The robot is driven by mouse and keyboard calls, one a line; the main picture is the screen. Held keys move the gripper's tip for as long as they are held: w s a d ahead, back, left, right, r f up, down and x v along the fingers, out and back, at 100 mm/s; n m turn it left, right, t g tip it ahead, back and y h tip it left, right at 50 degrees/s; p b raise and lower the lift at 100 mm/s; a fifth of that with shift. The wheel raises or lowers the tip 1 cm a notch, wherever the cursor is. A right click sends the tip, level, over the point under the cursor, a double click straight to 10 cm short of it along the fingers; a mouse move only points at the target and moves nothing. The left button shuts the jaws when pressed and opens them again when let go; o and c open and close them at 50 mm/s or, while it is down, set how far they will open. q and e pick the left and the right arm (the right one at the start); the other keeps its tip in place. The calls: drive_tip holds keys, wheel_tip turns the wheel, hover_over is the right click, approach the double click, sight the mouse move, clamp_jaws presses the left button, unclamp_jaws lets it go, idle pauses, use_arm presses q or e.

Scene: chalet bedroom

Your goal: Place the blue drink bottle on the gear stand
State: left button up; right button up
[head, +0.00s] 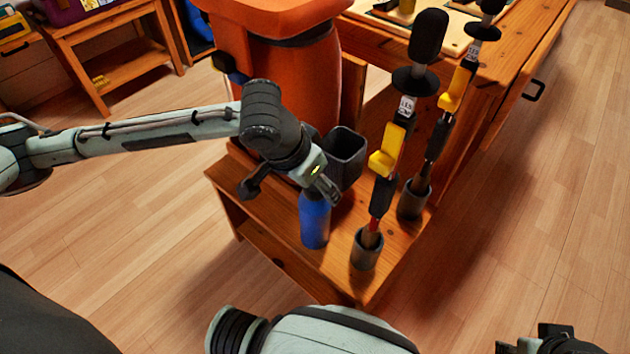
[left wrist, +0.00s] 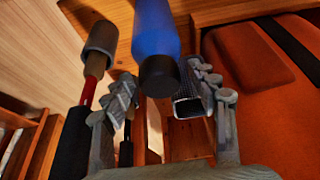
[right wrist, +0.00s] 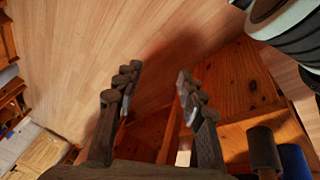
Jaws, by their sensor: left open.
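The blue drink bottle (head: 315,220) appears to stand upright on the low wooden gear stand (head: 335,275), near its front edge. My left gripper (head: 325,186) is at the bottle's top and hides it in the head view. In the left wrist view the bottle (left wrist: 155,28) points its black cap toward the space between the open fingers (left wrist: 160,85). I cannot tell whether a finger touches it. My right gripper (right wrist: 157,88) is open and empty, away from the bottle; part of it shows at the bottom right of the head view (head: 555,345).
Two trekking poles (head: 386,160) stand in round holders (head: 366,250) right of the bottle. A dark square cup (head: 346,158) stands behind it. A large orange backpack (head: 285,80) is at the stand's rear. A wooden desk (head: 480,75) is behind right. The floor left is clear.

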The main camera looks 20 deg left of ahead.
use_arm(q)
drive_tip(key=shift+r, duration=0.3)
drive_tip(key=p+v, duration=0.2)
drive_tip(key=v, duration=0.9)
drive_tip(key=shift+s+r+p, duration=0.2)
drive_tip(key=shift+r+p, duration=0.15)
drive_tip(key=shift+p, duration=0.05)
use_arm(e)
drive_tip(key=a+x, duration=0.1)
drive_tip(key=x, duration=0.5)
drive_tip(key=shift+f, duration=0.35)
drive_tip(key=shift+w+a, duration=0.1)
idle(0.4)
